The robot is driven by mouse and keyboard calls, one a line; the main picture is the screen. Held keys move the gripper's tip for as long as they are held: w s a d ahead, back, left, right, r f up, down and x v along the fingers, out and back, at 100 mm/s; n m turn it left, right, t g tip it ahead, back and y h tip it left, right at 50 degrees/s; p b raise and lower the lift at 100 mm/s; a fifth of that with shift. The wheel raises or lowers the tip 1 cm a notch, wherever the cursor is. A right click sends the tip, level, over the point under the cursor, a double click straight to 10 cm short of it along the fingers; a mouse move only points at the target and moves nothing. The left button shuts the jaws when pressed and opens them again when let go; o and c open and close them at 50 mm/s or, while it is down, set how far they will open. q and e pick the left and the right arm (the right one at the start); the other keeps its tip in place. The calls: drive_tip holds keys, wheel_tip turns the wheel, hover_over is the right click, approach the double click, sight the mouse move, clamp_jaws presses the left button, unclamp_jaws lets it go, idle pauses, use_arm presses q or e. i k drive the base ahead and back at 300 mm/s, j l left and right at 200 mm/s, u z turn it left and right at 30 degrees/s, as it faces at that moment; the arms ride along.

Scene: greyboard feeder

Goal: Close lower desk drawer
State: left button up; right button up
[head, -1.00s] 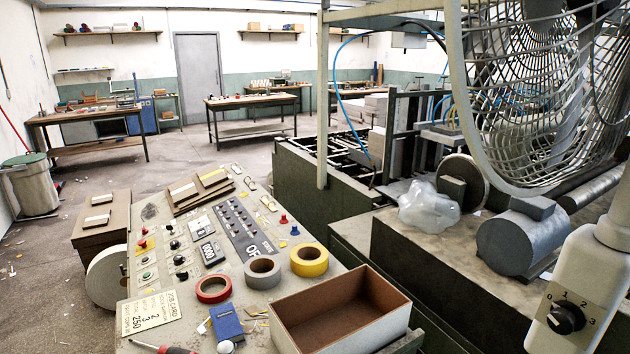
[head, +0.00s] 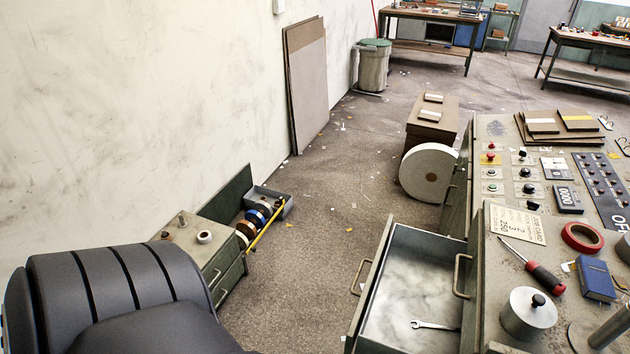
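The lower desk drawer (head: 398,290) is pulled open from the left side of the control desk. Its front panel, with a metal handle (head: 360,268), stands well out from the desk. A wrench (head: 434,325) lies on the drawer floor. Another handle (head: 462,276) shows on the desk side above it, on what looks like a closed upper drawer. The lowest part of the open drawer is cut off by the picture's bottom edge. Neither of my grippers is in view.
A dark ribbed shape, perhaps a chair (head: 110,285), fills the lower left. A large white roll (head: 428,172) stands beside the desk. The floor (head: 325,220) between is clear except for scraps.

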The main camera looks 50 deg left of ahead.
sight(411, 277)
drive_tip(key=k+j, duration=0.1)
drive_tip(key=j, duration=0.2)
drive_tip(key=k+j+u, duration=0.15)
drive_tip(key=j, duration=0.2)
drive_tip(key=k+j, duration=0.1)
drive_tip(key=j, duration=0.2)
drive_tip(key=k+j+u, duration=0.1)
drive_tip(key=j, duration=0.25)
